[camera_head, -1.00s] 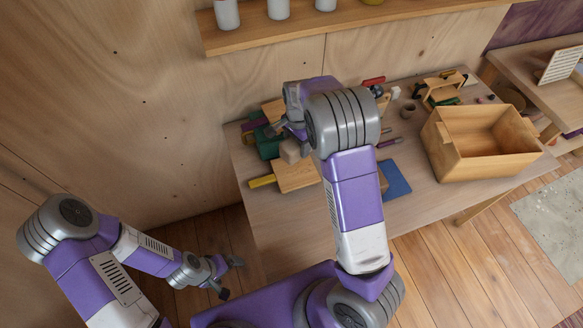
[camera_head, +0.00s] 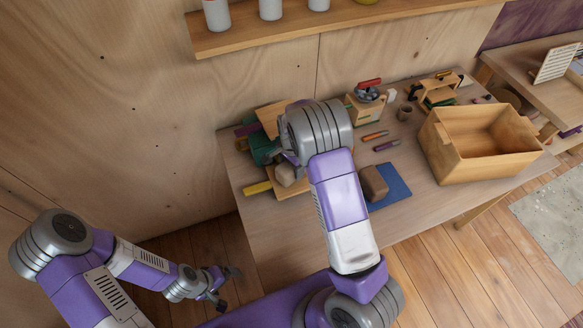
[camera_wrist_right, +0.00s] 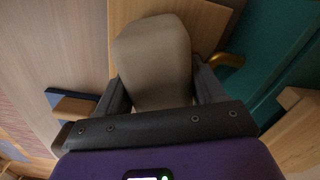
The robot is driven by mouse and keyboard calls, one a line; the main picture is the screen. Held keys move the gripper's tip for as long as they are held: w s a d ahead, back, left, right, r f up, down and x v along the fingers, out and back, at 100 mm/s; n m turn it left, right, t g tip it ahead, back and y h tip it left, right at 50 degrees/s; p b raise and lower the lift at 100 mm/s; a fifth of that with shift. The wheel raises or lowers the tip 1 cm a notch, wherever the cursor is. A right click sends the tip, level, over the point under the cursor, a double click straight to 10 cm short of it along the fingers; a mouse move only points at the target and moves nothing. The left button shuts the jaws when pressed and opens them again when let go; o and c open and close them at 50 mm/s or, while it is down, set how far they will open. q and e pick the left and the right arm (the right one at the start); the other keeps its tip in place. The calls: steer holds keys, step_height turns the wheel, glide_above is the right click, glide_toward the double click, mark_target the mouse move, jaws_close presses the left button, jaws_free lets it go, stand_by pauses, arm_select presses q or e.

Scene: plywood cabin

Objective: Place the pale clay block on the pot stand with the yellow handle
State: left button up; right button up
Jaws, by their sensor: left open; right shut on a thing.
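The pale clay block (camera_head: 287,175) is held in my right gripper (camera_head: 290,170), which is largely hidden by its own wrist in the head view. In the right wrist view the block (camera_wrist_right: 154,58) sits between the two dark fingers. The pot stand, a flat wooden board with a yellow handle (camera_head: 257,188), lies at the table's left front, under the block. Wood (camera_wrist_right: 207,24) shows behind the block in the wrist view. I cannot tell whether block and stand touch. My left gripper (camera_head: 228,287) is open and empty, low beside the table.
Green and wooden things (camera_head: 262,147) crowd behind the stand. A wooden crate (camera_head: 480,162) and tools stand further right. The table's front middle is clear.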

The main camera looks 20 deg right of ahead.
steer(key=shift+f, duration=0.15)
steer(key=shift+f, duration=0.2)
steer(key=o, duration=1.4)
steer(key=shift+r, duration=0.2)
step_height(320, 180, up, 12)
steer(key=shift+p, duration=0.95)
